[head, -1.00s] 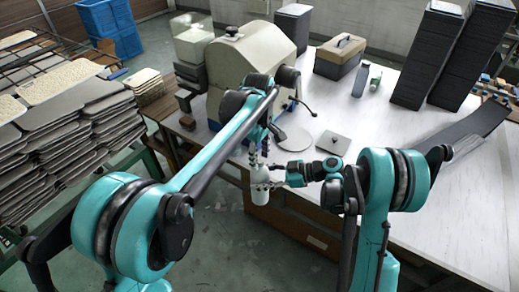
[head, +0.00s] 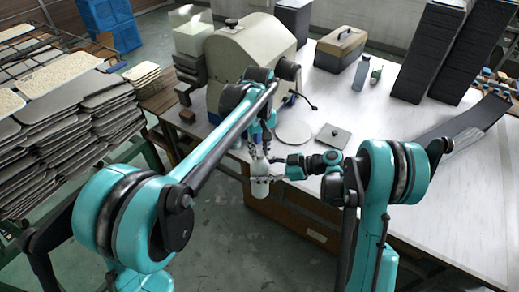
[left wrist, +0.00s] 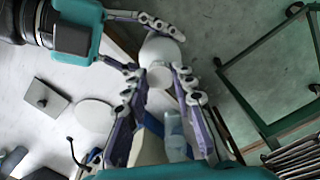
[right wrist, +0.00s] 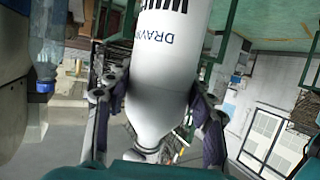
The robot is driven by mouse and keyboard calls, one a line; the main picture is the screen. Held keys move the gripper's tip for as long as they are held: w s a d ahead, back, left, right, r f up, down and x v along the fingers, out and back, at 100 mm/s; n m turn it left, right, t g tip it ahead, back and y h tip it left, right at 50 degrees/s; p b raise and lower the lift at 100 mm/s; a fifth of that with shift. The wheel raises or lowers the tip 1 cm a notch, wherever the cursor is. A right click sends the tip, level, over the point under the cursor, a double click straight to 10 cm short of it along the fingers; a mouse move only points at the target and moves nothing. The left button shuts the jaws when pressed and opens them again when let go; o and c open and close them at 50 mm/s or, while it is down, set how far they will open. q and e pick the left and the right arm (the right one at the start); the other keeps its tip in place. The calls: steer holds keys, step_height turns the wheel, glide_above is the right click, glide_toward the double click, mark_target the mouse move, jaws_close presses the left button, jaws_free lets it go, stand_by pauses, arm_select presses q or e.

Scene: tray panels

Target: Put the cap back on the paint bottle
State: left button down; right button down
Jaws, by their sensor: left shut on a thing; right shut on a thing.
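A white paint bottle (head: 259,188) is held in the air in front of the table. My right gripper (head: 262,178) is shut around it from the right side. In the right wrist view the bottle (right wrist: 165,70) has dark lettering and tapers toward its neck, between the two fingers (right wrist: 158,100). My left gripper (head: 259,153) is above the bottle, pointing down. In the left wrist view its fingertips (left wrist: 160,72) close on a small pale cap (left wrist: 158,77), in line with the white bottle (left wrist: 163,48). Whether cap and bottle touch is unclear.
The white table (head: 385,155) carries a round plate (head: 294,132), a square plate (head: 333,137), a beige machine (head: 245,55), a toolbox (head: 340,48) and a clear bottle (head: 361,72). Stacked panels (head: 60,100) stand at the left. Floor below the bottle is clear.

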arm_select(q)
steer(key=m, duration=1.2)
steer(key=c, duration=1.2)
jaws_free()
step_height(320, 180, up, 12)
steer(key=shift+w+f, duration=0.1)
steer(key=shift+a, duration=0.15)
